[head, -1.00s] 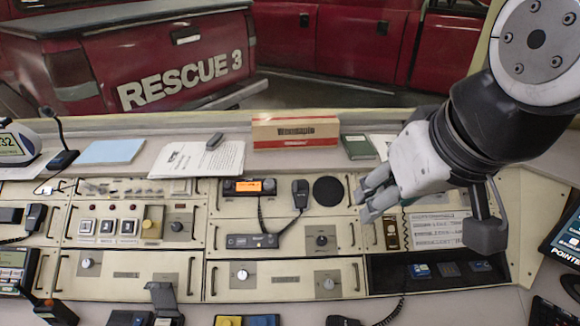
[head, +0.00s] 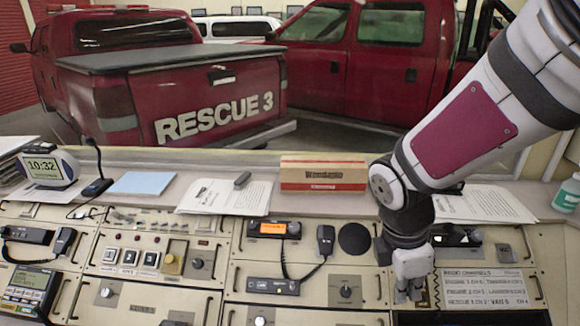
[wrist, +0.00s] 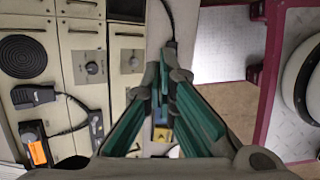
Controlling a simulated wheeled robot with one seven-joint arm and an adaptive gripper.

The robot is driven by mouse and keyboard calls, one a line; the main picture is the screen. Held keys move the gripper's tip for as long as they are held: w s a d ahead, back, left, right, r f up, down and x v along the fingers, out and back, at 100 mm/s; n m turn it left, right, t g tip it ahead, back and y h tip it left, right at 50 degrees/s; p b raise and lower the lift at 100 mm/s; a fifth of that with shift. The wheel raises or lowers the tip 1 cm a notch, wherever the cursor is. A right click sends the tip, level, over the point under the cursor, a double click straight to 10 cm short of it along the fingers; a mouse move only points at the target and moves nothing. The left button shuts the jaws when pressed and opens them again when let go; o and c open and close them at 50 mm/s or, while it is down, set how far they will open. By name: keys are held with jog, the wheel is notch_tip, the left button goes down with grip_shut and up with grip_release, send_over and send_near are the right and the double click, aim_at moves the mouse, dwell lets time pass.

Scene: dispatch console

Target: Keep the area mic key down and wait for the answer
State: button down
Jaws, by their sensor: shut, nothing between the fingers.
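My gripper (head: 408,294) points down over the right part of the console in the head view, with its fingers together and nothing held. It covers the narrow brown switch plate right of the knob. I cannot read which control is the area mic key. In the wrist view, the green-padded fingers (wrist: 160,72) lie over the console's near ledge.
A radio with an orange display (head: 272,229), a handset (head: 326,240) and a round black speaker (head: 355,238) sit left of my gripper. A knob (head: 346,292) is close by. A channel label card (head: 484,289) lies to the right. A boxed carton (head: 323,173) stands behind.

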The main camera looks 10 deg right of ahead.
jog(key=a+f+n+g+y, duration=0.1)
jog(key=a+f+n, duration=0.1)
jog(key=f+n, duration=0.6)
jog(key=a+f+n+g+y, duration=0.2)
jog(key=a+f+n, duration=0.1)
jog(key=f+n, duration=0.6)
jog(key=shift+s+f, duration=0.45)
jog(key=shift+f, duration=0.1)
jog(key=x, duration=1.2)
jog(key=shift+a+f+p, duration=0.1)
jog(key=shift+p, duration=0.3)
jog(key=shift+w+f, duration=0.1)
jog(key=shift+f, duration=0.7)
jog(key=shift+f, duration=0.1)
